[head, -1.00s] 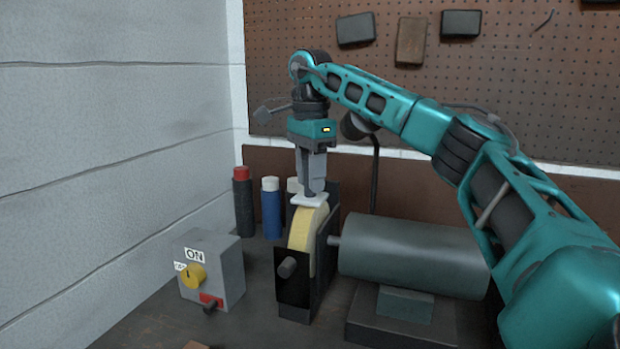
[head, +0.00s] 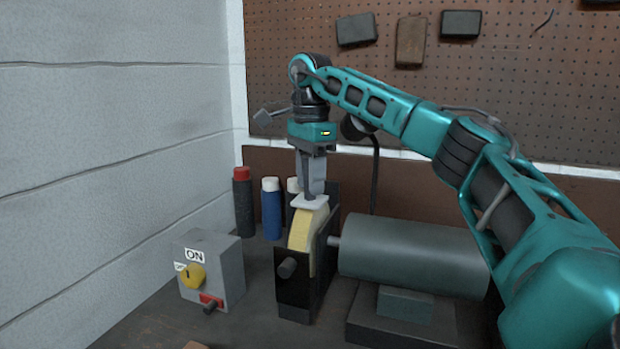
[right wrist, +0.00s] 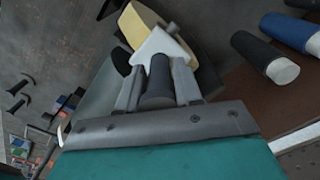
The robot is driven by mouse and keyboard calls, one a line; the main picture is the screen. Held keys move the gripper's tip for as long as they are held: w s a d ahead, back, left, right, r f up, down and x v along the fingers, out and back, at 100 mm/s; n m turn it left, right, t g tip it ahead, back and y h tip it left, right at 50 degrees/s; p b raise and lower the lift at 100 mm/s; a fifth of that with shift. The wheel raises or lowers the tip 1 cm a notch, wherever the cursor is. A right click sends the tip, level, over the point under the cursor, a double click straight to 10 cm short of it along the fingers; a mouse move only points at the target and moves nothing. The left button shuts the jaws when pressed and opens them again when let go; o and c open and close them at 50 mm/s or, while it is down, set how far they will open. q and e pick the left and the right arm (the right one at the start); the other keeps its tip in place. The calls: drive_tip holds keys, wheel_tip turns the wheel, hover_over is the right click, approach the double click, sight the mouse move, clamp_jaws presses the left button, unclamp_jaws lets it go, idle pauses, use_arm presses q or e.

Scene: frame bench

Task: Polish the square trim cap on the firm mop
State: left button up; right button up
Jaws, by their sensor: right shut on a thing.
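The square trim cap (head: 310,203) is a thin pale plate. My right gripper (head: 311,183) points down and is shut on it from above. In the right wrist view a dark round stem under the white cap (right wrist: 160,46) sits between the two fingers (right wrist: 157,82). The yellow mop wheel (head: 302,236) stands on edge in a dark housing, directly below the cap. The cap's underside is at the wheel's top; whether they touch, I cannot tell. The wheel also shows in the right wrist view (right wrist: 138,22). My left gripper is not in view.
A grey motor (head: 412,257) stands right of the wheel. A grey switch box (head: 216,262) with an ON label and yellow knob (head: 193,276) is at left. A red-capped bar (head: 243,205) and a blue bar (head: 271,210) stand behind, near the wall.

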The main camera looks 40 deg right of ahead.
drive_tip(key=shift+r, duration=0.1)
idle(0.4)
drive_tip(key=shift+r, duration=0.95)
drive_tip(key=shift+f, duration=1.05)
drive_tip(key=shift+r, duration=0.15)
idle(1.2)
drive_tip(key=shift+r, duration=0.9)
drive_tip(key=shift+r, duration=3)
